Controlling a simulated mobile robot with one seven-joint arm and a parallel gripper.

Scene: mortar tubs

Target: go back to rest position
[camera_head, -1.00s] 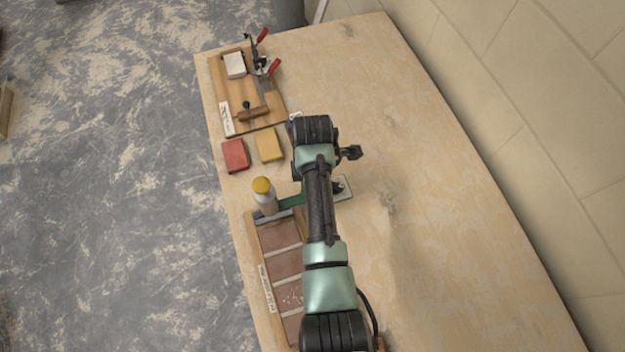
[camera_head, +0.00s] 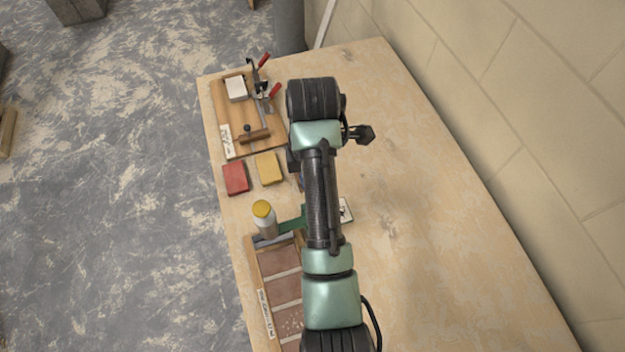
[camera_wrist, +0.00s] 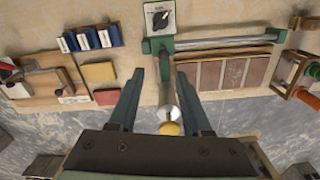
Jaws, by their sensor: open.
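My gripper (camera_wrist: 160,72) is open in the wrist view, its two dark fingers apart with nothing held between them.
A panel of brown tiles (camera_head: 280,262) lies below the bottle. A red block (camera_head: 235,178) and a yellow block (camera_head: 269,168) lie beyond, before a wooden board (camera_head: 232,120) with tools. The bench's right side is clear up to the block wall (camera_head: 530,130).

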